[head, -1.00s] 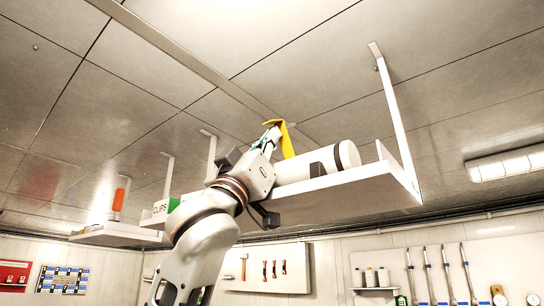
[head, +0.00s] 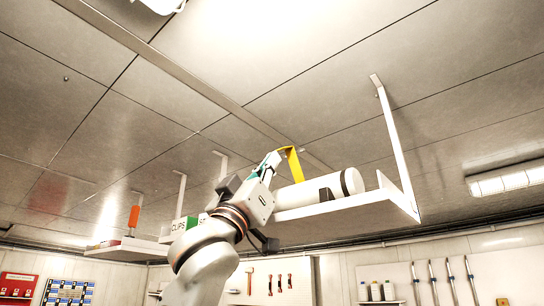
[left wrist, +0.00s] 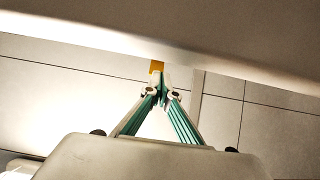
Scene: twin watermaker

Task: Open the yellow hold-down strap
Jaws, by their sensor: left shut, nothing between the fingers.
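The yellow hold-down strap (head: 294,165) rises beside the white cylinder (head: 330,187) on the overhead shelf, and its upper end bends left. My left gripper (head: 276,157) reaches up from below, its tips close to the strap's bent upper end. In the left wrist view the closed fingertips (left wrist: 161,78) are just below a small yellow patch of the strap (left wrist: 157,67). The fingers are together with nothing between them. Whether they touch the strap I cannot tell. The strap's lower part is hidden behind the cylinder and my arm. My right gripper is not in view.
The white shelf (head: 345,212) hangs from the ceiling on a metal bracket (head: 394,135). A green and white CLIPS box (head: 180,228) and an orange-topped item (head: 134,216) are to the left. The ceiling is close above the strap.

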